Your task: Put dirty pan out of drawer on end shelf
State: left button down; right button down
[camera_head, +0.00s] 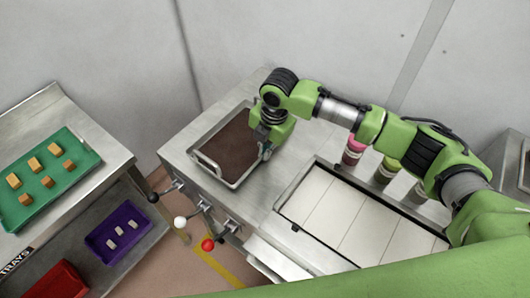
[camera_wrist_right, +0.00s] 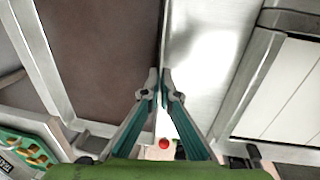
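The dirty pan (camera_head: 230,148) is a rectangular metal tray with a dark brown inside. In the head view it is at the left end of the steel counter, level, on or just over the end shelf (camera_head: 185,140). My right gripper (camera_head: 265,150) is at the pan's right side. In the right wrist view the brown pan (camera_wrist_right: 100,50) fills the left, and the right fingertips (camera_wrist_right: 160,85) are closed together on its thin rim. Whether the pan bears fully on the surface cannot be told. A pale, pulled-out drawer (camera_head: 276,260) shows at the counter front. My left gripper is not in view.
White panels (camera_head: 345,220) lie in a recess to the right, with several coloured bottles (camera_head: 353,150) behind. Knobbed levers, one red (camera_head: 208,245), stick out in front. A left bench holds a green tray (camera_head: 45,178) with blocks; a purple tray (camera_head: 118,232) is below.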

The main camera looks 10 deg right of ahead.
jog(key=shift+f+p, duration=0.3)
jog(key=shift+f, duration=0.4)
jog(key=shift+a+f, duration=0.1)
jog(key=shift+f, duration=0.15)
jog(key=c, duration=2.3)
grip_release()
jog(key=shift+s, duration=0.1)
